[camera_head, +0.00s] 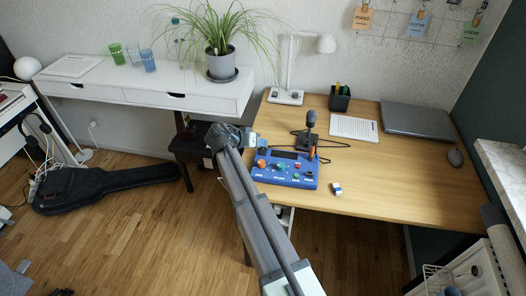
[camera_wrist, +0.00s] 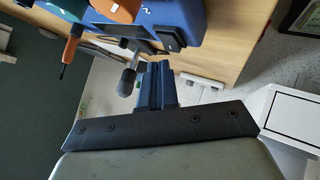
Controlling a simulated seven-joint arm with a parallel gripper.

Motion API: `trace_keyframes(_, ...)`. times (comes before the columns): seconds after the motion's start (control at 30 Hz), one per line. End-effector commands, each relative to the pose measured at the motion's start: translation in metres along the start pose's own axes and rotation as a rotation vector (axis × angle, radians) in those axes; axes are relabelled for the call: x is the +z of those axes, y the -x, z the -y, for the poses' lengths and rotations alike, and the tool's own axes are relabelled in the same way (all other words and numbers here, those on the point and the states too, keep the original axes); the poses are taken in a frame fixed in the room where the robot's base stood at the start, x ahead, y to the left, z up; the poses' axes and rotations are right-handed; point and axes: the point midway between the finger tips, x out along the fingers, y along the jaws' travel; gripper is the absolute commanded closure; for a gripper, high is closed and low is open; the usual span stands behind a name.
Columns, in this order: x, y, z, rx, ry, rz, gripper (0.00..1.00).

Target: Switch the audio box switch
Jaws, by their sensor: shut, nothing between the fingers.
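The blue audio box (camera_head: 286,169) sits on the wooden desk near its left front edge, with coloured knobs and a dark display strip on top. In the wrist view, part of the blue box (camera_wrist: 182,20) shows at the top, with an orange knob (camera_wrist: 117,8) and a small black part (camera_wrist: 168,40) at its edge. I cannot tell for certain whether that part is the switch. My gripper (camera_head: 253,138) is at the box's back-left corner. In the wrist view, my gripper's fingers (camera_wrist: 157,66) are shut and empty, pointing toward the box's edge; contact cannot be judged.
A microphone (camera_head: 310,119) stands behind the box; it also shows in the wrist view (camera_wrist: 128,80). A small blue-and-white block (camera_head: 336,188) lies right of the box. A lamp (camera_head: 288,96), pen holder (camera_head: 340,98) and laptop (camera_head: 428,119) are farther back. The desk's right front is clear.

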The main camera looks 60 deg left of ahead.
Motion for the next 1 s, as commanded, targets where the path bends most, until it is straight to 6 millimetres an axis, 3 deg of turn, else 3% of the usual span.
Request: trace_keyframes(1.0, 0.0055, -0.008, 0.0056, 0.0, 0.0, 0.0, 1.0)
